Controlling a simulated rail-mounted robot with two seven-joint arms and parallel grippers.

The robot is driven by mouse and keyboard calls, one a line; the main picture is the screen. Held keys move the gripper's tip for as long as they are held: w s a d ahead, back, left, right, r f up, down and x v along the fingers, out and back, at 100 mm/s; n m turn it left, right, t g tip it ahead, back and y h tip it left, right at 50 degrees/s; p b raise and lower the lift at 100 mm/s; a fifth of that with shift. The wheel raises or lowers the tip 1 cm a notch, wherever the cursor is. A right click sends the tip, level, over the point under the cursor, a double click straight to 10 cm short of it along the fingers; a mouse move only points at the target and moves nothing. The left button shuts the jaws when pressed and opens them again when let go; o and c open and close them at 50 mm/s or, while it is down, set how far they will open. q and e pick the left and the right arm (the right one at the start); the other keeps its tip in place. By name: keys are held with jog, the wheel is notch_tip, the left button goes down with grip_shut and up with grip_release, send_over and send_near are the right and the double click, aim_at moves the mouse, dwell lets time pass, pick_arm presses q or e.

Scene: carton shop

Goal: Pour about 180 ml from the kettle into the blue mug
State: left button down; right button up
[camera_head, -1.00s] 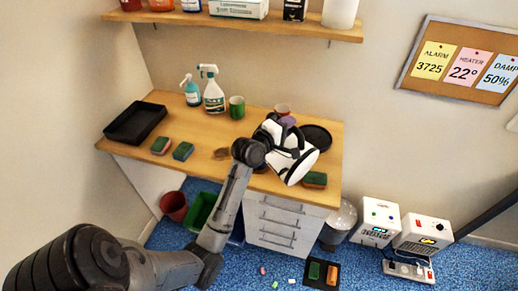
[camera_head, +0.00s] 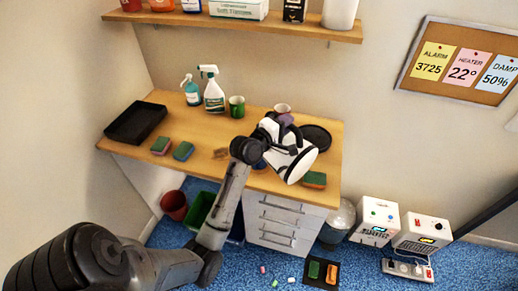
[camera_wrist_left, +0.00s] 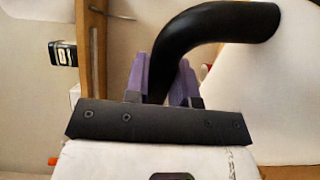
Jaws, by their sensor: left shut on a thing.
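The white kettle (camera_head: 302,164) with a black handle is held above the right part of the wooden desk, tilted, with its dark-rimmed round end facing lower right. My left gripper (camera_head: 285,121) is shut on the handle. In the left wrist view the black handle (camera_wrist_left: 205,32) runs between the purple finger pads of my left gripper (camera_wrist_left: 166,83), with the white kettle body (camera_wrist_left: 275,95) at right. A small blue patch (camera_head: 259,164), perhaps the blue mug, shows beside the kettle; the rest is hidden behind my arm. The spout and any liquid stream cannot be made out. My right gripper is out of view.
A green mug (camera_head: 237,107) and a pale reddish cup (camera_head: 282,108) stand at the back. A black round plate (camera_head: 317,136) lies behind the kettle. A sponge (camera_head: 314,180) lies near the front edge. Spray bottles (camera_head: 213,95), sponges (camera_head: 183,151) and a black tray (camera_head: 135,124) are left.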

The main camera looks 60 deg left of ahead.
pick_arm(q)
jog(key=shift+a+r, duration=0.15)
jog(key=shift+r, duration=0.15)
jog(key=shift+s+a+p, duration=0.1)
jog(key=shift+p, duration=0.2)
dwell(0.6)
jog(key=shift+a+r+n, duration=0.15)
jog(key=shift+a+n, duration=0.05)
jog(key=shift+n, duration=0.1)
dwell(0.5)
jog(key=shift+s+a+r+p, duration=0.1)
jog(key=shift+a+p, duration=0.15)
jog(key=shift+p, duration=0.15)
